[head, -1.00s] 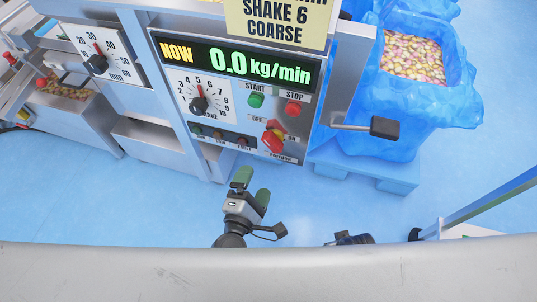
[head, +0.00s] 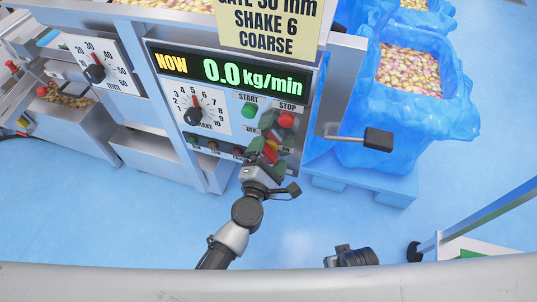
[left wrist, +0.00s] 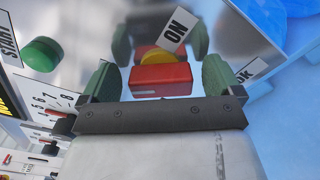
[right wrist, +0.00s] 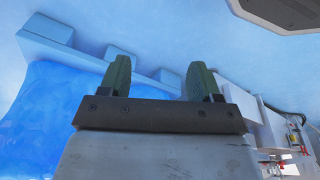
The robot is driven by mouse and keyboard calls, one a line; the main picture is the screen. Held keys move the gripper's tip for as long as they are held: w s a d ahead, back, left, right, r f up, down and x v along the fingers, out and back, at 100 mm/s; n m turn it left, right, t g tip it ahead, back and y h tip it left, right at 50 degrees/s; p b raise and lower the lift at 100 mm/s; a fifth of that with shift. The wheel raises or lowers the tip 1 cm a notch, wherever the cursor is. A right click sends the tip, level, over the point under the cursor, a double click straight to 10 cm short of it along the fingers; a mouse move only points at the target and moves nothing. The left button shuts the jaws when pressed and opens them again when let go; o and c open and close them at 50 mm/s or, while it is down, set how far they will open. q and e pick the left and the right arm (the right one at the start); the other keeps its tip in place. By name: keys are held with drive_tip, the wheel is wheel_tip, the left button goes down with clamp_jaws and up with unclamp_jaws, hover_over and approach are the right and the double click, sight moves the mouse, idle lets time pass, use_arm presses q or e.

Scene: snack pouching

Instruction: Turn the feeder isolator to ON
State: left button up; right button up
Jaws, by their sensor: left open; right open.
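The feeder isolator is a red handle (left wrist: 160,80) on a yellow base (left wrist: 158,57), on the control panel's lower right. In the head view, its red handle (head: 271,151) shows only partly, behind my left gripper (head: 268,148). In the left wrist view, my left gripper's open green fingers (left wrist: 160,78) stand on either side of the handle, with gaps visible. The ON label (left wrist: 174,31) is beyond the handle; the OFF label (head: 250,129) is left of it in the head view. My right gripper (right wrist: 160,75) is open and empty, over the floor.
The green START button (head: 249,111) and red STOP button (head: 286,119) sit just above the isolator. A lever with a black grip (head: 378,139) juts out at the panel's right. Blue-lined bins (head: 400,115) of snacks stand beyond it. Blue floor in front is clear.

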use_arm(q)
drive_tip(key=c, duration=0.9)
drive_tip(key=shift+c, duration=0.2)
